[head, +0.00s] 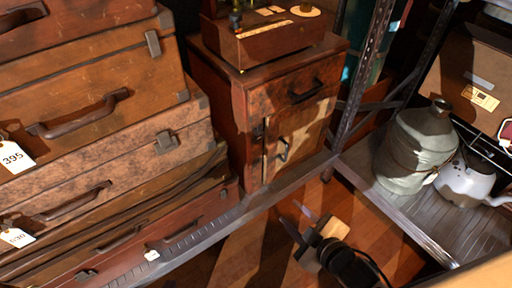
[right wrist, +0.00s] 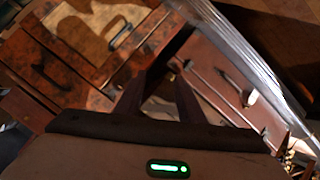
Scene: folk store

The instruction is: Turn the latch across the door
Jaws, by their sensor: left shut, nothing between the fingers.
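The wooden cabinet (head: 238,110) has a drawer above a small door (head: 303,137) with a metal pull handle (head: 282,150). A small dark fitting, seemingly the latch (head: 257,131), is at the door's left edge; its exact turn is hard to see. The door appears shut. My right gripper (head: 297,217) is in front of and below the cabinet, its fingers apart and empty, touching nothing visible. The right wrist view shows its two fingers (right wrist: 158,90) spread, with the door handle (right wrist: 120,35) at the upper left, upside down. My left gripper is not visible.
Stacked suitcases (head: 90,110) fill the left. A metal shelf rail (head: 290,190) runs below the cabinet, with an upright post (head: 362,75) at its right. A metal jug (head: 415,145) and white kettle (head: 468,180) stand at right. Space before the cabinet door is clear.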

